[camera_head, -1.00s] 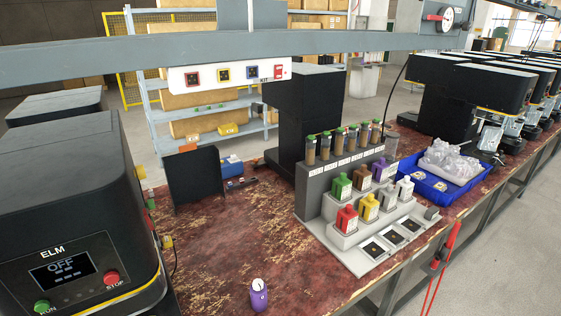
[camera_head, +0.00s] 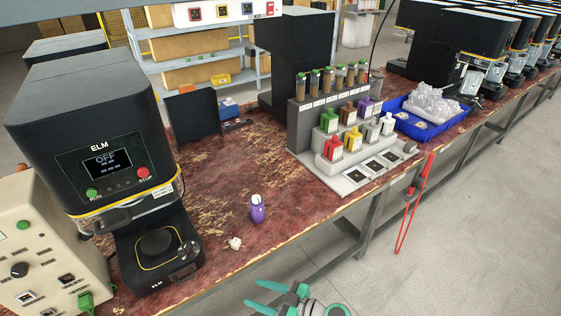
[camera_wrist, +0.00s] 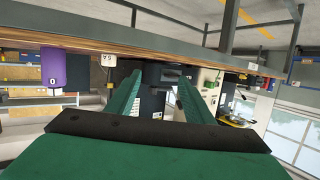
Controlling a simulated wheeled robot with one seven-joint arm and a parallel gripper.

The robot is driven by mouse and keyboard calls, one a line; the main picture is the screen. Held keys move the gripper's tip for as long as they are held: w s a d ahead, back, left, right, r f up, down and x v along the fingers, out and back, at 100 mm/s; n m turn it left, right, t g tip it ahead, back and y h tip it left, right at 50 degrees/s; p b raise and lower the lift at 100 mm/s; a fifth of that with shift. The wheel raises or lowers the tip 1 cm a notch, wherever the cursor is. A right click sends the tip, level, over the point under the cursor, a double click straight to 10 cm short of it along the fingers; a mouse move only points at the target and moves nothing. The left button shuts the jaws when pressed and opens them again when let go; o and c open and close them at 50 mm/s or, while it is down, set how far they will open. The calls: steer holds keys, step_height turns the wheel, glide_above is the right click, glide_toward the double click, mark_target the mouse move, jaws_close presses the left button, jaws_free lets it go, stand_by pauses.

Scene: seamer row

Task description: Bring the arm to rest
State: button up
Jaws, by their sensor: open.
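My gripper (camera_head: 252,294) shows at the bottom edge of the head view, with teal fingers. It is in front of the bench, over the floor side of its front edge. In the wrist view my gripper (camera_wrist: 160,75) has its two green fingers spread apart, with nothing held between them. The rest of my arm is mostly outside the head view.
Red-handled tongs (camera_head: 412,205) hang at the front edge. Floor right is clear.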

steer(key=s+d+f+m+t+h, duration=0.2)
steer(key=s+f+m+t+h, duration=0.1)
steer(key=s+f+m+h, duration=0.75)
steer(key=s+d+m+t+h, duration=0.1)
steer(key=s+d, duration=0.3)
steer(key=s, duration=0.6)
steer(key=s+r+t+h, duration=0.1)
steer(key=s+r, duration=0.4)
steer(key=r, duration=0.5)
steer(key=s+r+m+t+h, duration=0.1)
steer(key=s+r+t, duration=0.3)
steer(key=r, duration=0.7)
steer(key=shift+s+d, duration=0.2)
steer(key=shift+s, duration=0.35)
steer(key=shift+f, duration=0.1)
steer(key=c, duration=0.4)
steer(key=shift+w, duration=0.1)
